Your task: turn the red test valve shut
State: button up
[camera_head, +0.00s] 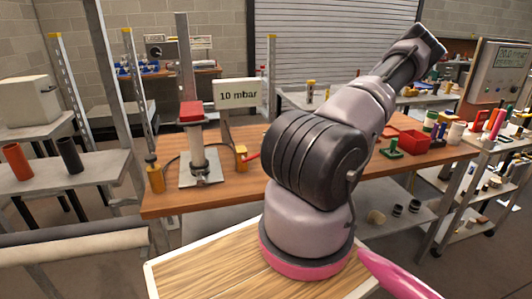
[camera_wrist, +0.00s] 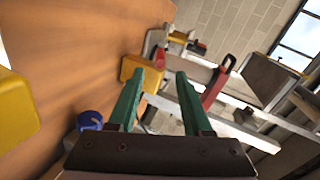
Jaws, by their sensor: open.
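In the head view, a small red lever (camera_head: 253,156) sticks out beside a yellow fitting (camera_head: 240,158) on the wooden bench, partly behind my arm; it looks like the red test valve. In the wrist view, my gripper (camera_wrist: 154,82) shows two green fingers, apart, with nothing held between them. A yellow block (camera_wrist: 141,72) lies beyond the left fingertip, with a small red part (camera_wrist: 160,57) just past it. A longer red piece (camera_wrist: 217,84) is right of the fingers. I cannot tell which red part is the valve handle there. My gripper is not visible in the head view.
A test column (camera_head: 197,157) with a red top block (camera_head: 190,111) stands on the wooden bench (camera_head: 225,196), beside a "10 mbar" sign (camera_head: 238,93). A red bin (camera_head: 410,142) sits at right. In the wrist view, a yellow object (camera_wrist: 14,105) and a blue cylinder (camera_wrist: 90,121) are at left.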

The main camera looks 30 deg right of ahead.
jog(key=shift+s+d+r, duration=0.1)
jog(key=shift+d, duration=0.25)
jog(key=c, duration=0.4)
jog(key=shift+a+r+n+g, duration=0.1)
jog(key=shift+r+n+g, duration=0.2)
jog(key=shift+r+n, duration=0.2)
grip_shut()
jog(key=w+a+r+n+g+h, duration=0.2)
jog(key=r+n+h, duration=0.2)
jog(key=r+n, duration=0.25)
jog(key=w+a+r+n+g+h, duration=0.2)
jog(key=r+n+h, duration=0.2)
jog(key=r+n, duration=0.25)
send_over(251, 158)
jog(key=w+d, duration=0.2)
notch_tip(251, 158, down, 9)
jog(key=shift+s+d+f+n, duration=0.1)
jog(key=shift+s+f, duration=0.1)
jog(key=shift+f, duration=0.4)
jog(key=shift+s+d+f+n, duration=0.1)
jog(key=shift+s+d+f, duration=0.1)
jog(key=shift+f, duration=0.45)
jog(key=shift+s+d+f+n, duration=0.1)
jog(key=shift+s+f, duration=0.1)
jog(key=shift+f, duration=0.4)
